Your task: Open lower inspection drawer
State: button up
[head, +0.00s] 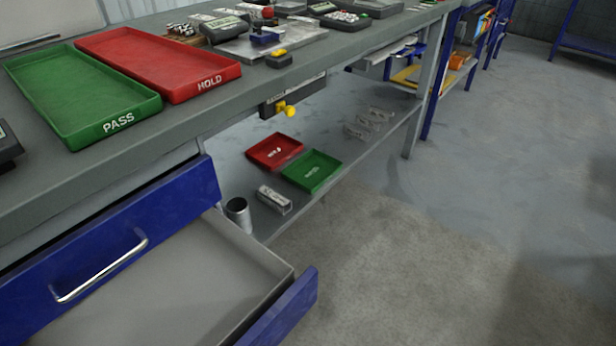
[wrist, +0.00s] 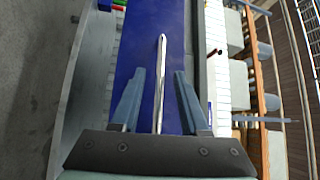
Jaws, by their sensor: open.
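The lower drawer (head: 170,290) stands pulled well out in the head view, its grey inside empty where it shows. Only the right end of its blue front (head: 288,308) is in that view. Above it, the upper drawer's blue front (head: 170,212) with a silver bar handle (head: 102,272) looks shut. In the wrist view, my gripper (wrist: 160,72) is open, with one finger on each side of a silver bar handle (wrist: 161,52) on a blue drawer front (wrist: 145,30). Whether the fingers touch the bar, I cannot tell. My gripper is outside the head view.
The bench top carries a green PASS tray (head: 80,95), a red HOLD tray (head: 160,60) and instruments. A low shelf (head: 345,140) holds small red and green trays and a metal cup (head: 238,214) near the open drawer. The floor (head: 430,250) at right is clear.

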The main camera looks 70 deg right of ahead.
jog(key=v, duration=1)
